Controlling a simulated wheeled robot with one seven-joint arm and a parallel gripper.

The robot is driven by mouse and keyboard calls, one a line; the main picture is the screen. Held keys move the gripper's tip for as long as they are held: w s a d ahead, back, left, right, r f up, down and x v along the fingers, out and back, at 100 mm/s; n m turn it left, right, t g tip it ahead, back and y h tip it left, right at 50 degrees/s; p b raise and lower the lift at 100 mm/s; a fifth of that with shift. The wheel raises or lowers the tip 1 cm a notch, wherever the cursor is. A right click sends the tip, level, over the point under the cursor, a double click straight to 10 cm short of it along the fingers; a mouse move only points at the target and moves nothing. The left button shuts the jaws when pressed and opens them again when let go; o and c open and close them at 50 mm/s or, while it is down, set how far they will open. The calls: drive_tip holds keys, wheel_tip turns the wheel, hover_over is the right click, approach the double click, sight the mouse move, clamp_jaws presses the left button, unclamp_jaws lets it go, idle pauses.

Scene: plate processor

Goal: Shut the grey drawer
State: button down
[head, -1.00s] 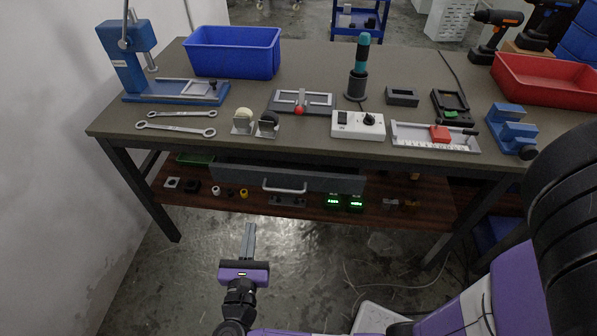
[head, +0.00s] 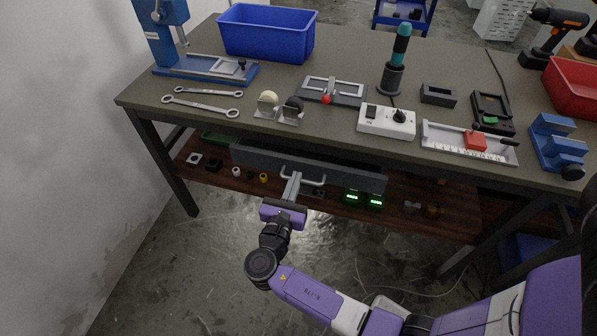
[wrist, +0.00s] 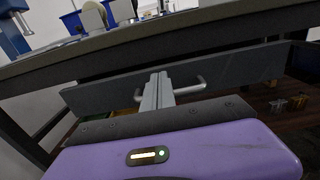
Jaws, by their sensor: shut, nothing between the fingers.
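The grey drawer (head: 345,177) hangs under the front of the workbench and stands partly open, its front panel forward of the bench edge. Its light metal handle (head: 318,182) is on the front panel. My gripper (head: 292,181) is shut and empty, with its fingertips at the drawer front by the handle. The wrist view shows the drawer front (wrist: 225,71) across the picture and my fingers (wrist: 159,80) pointing at it, overlapping the handle (wrist: 190,88). I cannot tell whether the fingertips touch the panel.
The workbench (head: 340,125) carries a blue bin (head: 268,35), two wrenches, a press, a white control box (head: 386,122) and a red tray (head: 575,88). A lower shelf (head: 225,172) holds small parts and green displays. The floor in front is clear.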

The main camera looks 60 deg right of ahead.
sight(301, 163)
drive_tip(key=shift+x, duration=1.75)
drive_tip(key=shift+x, duration=1.3)
drive_tip(key=shift+a, duration=0.1)
